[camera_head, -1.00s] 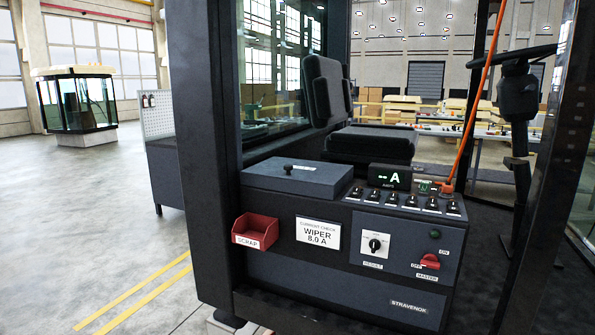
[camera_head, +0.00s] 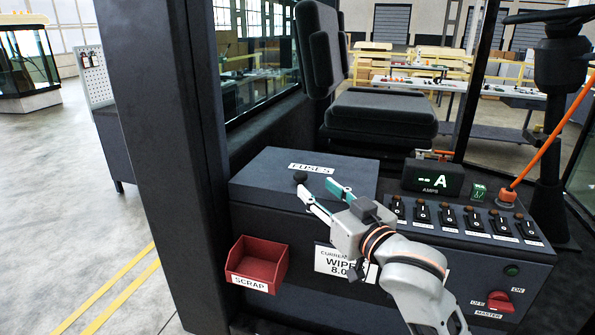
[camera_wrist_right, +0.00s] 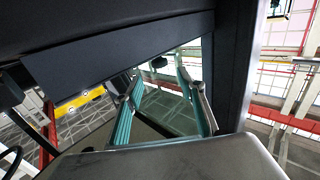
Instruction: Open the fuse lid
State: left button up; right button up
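The fuse lid (camera_head: 260,178) is a flat dark grey cover labelled FUSES, lying closed on top of the cab console. Its round black knob (camera_head: 300,177) stands near the front edge. My right gripper (camera_head: 315,186) is open, with its two teal-lined fingers spread. It reaches over the lid's front edge, the left fingertip close to the knob. I cannot tell whether they touch. The fingers also show apart in the right wrist view (camera_wrist_right: 160,75), with a small dark shape beyond the gap between their tips. My left gripper is not in view.
A red SCRAP bin (camera_head: 257,264) hangs on the console front. A row of switches (camera_head: 465,218) and an amps display (camera_head: 433,178) lie to the right. A dark cab post (camera_head: 170,130) rises at left.

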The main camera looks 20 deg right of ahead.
aim_at(304, 177)
jog(key=w, duration=0.2)
jog(key=w+a, duration=0.1)
jog(key=w, duration=0.4)
jog(key=shift+w+a, duration=0.15)
jog(key=shift+a, duration=0.1)
grip_shut()
